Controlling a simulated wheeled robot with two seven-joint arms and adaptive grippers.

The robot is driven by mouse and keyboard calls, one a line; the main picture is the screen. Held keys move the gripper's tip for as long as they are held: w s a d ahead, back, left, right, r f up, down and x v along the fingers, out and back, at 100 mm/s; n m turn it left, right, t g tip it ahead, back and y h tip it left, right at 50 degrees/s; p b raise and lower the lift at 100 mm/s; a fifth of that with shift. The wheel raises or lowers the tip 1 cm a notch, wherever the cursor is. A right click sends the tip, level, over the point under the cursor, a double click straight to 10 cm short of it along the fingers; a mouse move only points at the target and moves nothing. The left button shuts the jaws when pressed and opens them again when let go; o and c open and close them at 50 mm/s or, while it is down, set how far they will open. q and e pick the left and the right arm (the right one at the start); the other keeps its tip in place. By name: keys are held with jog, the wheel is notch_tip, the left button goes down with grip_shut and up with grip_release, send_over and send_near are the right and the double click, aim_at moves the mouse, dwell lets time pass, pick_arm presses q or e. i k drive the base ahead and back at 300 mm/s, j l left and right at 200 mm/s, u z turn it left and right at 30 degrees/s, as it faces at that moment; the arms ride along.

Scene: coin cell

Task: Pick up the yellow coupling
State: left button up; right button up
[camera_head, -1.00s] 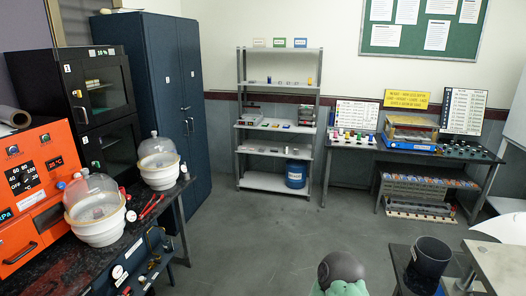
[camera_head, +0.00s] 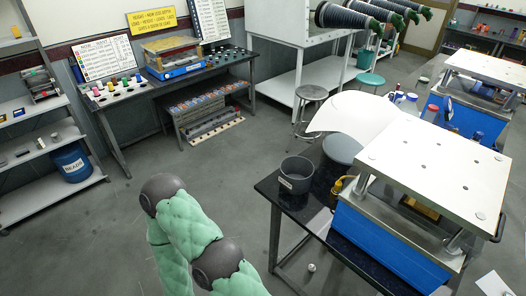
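A small yellow fitting (camera_head: 338,187) sits on the dark bench beside the grey bucket (camera_head: 296,175), close to the left side of the blue press. It may be the yellow coupling, but it is too small to tell for sure. Part of my green padded arm with dark joints shows at the bottom of the view, well left of the bench. Neither of my grippers is in view.
The blue press with a white top plate (camera_head: 440,165) takes up most of the dark bench (camera_head: 268,187). The grey floor (camera_head: 90,240) at left is clear.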

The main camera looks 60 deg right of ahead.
aim_at(338, 185)
jog(key=i+z, duration=0.1)
jog(key=z, duration=0.85)
jog(key=i+j+z, duration=0.15)
jog(key=z, duration=0.3)
jog(key=j+z, duration=0.1)
jog(key=z, duration=1.7)
jog(key=i+j, duration=0.1)
jog(key=j, duration=0.2)
jog(key=i+j, duration=0.1)
jog(key=j, duration=0.25)
jog(key=z, duration=0.05)
